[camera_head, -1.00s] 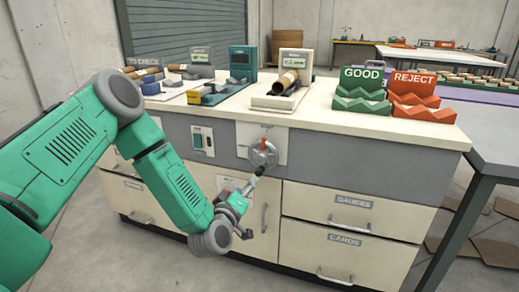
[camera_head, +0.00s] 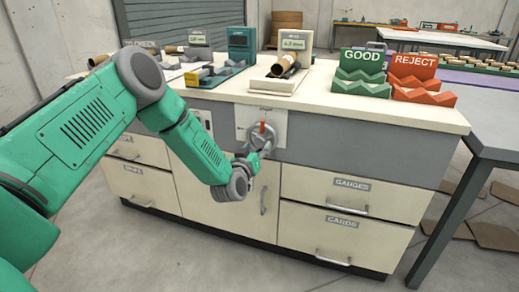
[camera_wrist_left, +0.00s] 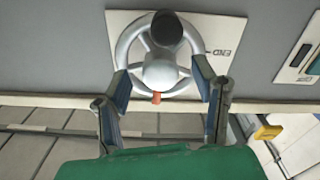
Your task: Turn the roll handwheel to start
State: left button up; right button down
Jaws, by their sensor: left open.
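The roll handwheel (camera_head: 259,139) is a grey spoked wheel on a pale plate on the cabinet's front, with an orange-red mark at its top. In the left wrist view the handwheel (camera_wrist_left: 161,72) shows a round hub, a dark knob and the orange-red mark at the lower rim. My left gripper (camera_head: 256,153) is at the lower part of the wheel. In the wrist view the left gripper (camera_wrist_left: 163,76) is open, its fingers on either side of the hub and overlapping the rim in the picture. I cannot tell whether they touch it. My right gripper is not in view.
The counter (camera_head: 340,105) carries a roll on a gauge stand (camera_head: 285,68), a green GOOD rack (camera_head: 362,70) and a red REJECT rack (camera_head: 418,80). Drawers and a door handle (camera_head: 263,201) lie below the wheel. A grey table (camera_head: 497,135) stands at the right.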

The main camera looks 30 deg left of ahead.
pick_arm(q)
jog(key=shift+x, duration=1.15)
jog(key=c, duration=1.1)
jog(key=shift+n, duration=0.4)
jog(key=o, duration=1.1)
